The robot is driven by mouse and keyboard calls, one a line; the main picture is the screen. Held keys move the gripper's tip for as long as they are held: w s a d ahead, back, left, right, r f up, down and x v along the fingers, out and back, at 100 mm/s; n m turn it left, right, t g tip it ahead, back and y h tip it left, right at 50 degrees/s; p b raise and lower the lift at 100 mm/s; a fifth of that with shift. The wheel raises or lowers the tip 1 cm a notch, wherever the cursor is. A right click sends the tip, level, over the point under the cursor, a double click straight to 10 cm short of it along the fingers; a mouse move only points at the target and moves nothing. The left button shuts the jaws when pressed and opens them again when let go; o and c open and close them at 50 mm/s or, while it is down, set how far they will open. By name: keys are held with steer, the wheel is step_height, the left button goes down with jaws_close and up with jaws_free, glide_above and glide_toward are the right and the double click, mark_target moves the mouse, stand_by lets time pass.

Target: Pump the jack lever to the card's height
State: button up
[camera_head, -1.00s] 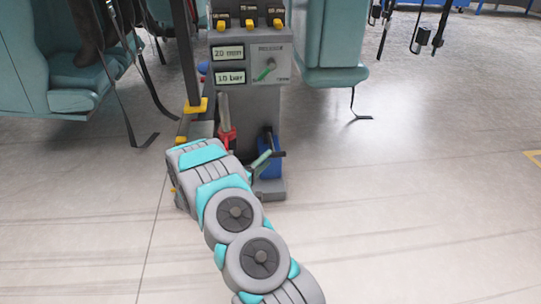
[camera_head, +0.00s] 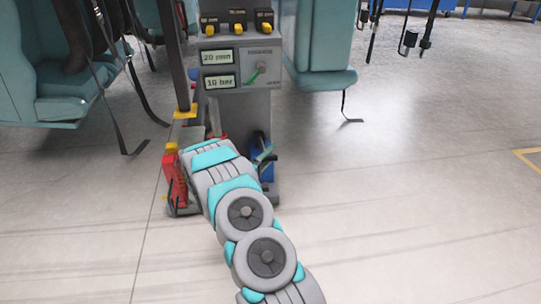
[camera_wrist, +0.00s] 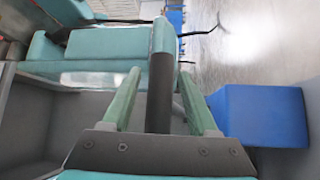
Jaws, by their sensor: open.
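The grey console (camera_head: 262,100) stands beyond my arm. Its upper label (camera_head: 218,56) reads 20 mm and its lower label (camera_head: 221,81) reads 10 bar. A red jack body (camera_head: 176,178) shows at the console's lower left, partly hidden by my arm. In the wrist view my gripper (camera_wrist: 160,72) is open, with its two green fingers apart. A dark bar (camera_wrist: 160,95), which looks like the lever handle, stands between the fingers with gaps on both sides. Whether it touches either finger I cannot tell. In the head view my arm hides the lever.
A blue box (camera_head: 265,172) stands at the console's foot; a blue block also shows right of my gripper in the wrist view (camera_wrist: 262,115). Teal seats (camera_head: 62,70) with hanging straps flank the console. The floor (camera_head: 420,190) at right is clear.

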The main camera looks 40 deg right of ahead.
jaws_close()
stand_by(0.4)
stand_by(1.0)
